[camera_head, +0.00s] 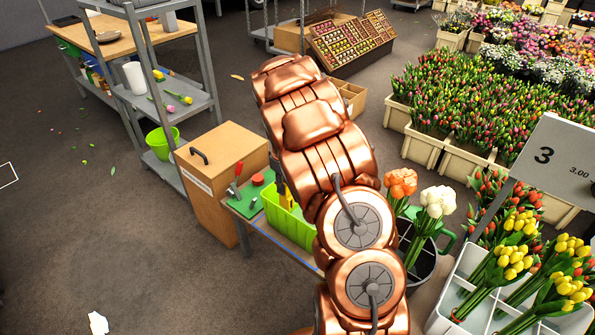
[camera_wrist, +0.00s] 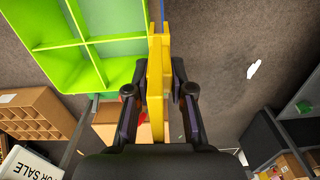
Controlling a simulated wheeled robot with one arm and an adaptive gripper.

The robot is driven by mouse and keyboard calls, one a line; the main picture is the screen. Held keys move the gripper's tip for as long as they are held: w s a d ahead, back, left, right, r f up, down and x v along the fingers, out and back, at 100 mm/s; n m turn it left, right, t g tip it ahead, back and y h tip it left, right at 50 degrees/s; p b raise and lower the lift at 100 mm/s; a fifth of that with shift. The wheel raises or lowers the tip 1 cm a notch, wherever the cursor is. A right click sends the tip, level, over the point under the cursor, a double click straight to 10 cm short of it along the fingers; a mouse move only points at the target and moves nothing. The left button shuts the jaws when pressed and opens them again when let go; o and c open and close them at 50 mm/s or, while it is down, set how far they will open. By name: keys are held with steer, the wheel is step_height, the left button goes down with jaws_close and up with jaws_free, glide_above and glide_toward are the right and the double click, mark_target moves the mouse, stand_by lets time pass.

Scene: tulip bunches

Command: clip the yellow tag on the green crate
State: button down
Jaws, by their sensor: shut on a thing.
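The yellow tag (camera_wrist: 157,85) stands between the two dark fingers of my gripper (camera_wrist: 157,76) in the wrist view, and the gripper is shut on it. The bright green crate (camera_wrist: 82,42), with dividers inside, lies just left of the tag. The tag's far end is beside or over the crate's near wall; I cannot tell whether they touch. In the head view the green crate (camera_head: 287,222) sits on the bench, partly hidden by my copper arm. A small yellow piece (camera_head: 281,192), probably the tag, shows at its rim. My gripper is mostly hidden there.
A dark bucket (camera_head: 423,262) of tulips stands right of my arm. A price sign (camera_head: 555,160) and yellow tulips are at right. Open floor lies at front left.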

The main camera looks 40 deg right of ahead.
steer(key=s+d+p, duration=0.1)
steer(key=s+d, duration=0.1)
steer(key=d, duration=0.1)
steer(key=shift+s+d+f+p, duration=0.1)
steer(key=shift+s+p, duration=0.2)
steer(key=shift+p, duration=0.1)
steer(key=shift+f+b, duration=0.15)
steer(key=shift+b, duration=0.2)
steer(key=shift+s+f+b, duration=0.1)
steer(key=shift+f+b, duration=1.9)
steer(key=shift+f, duration=2.95)
steer(key=c, duration=0.9)
jaws_free()
steer(key=shift+c, duration=0.2)
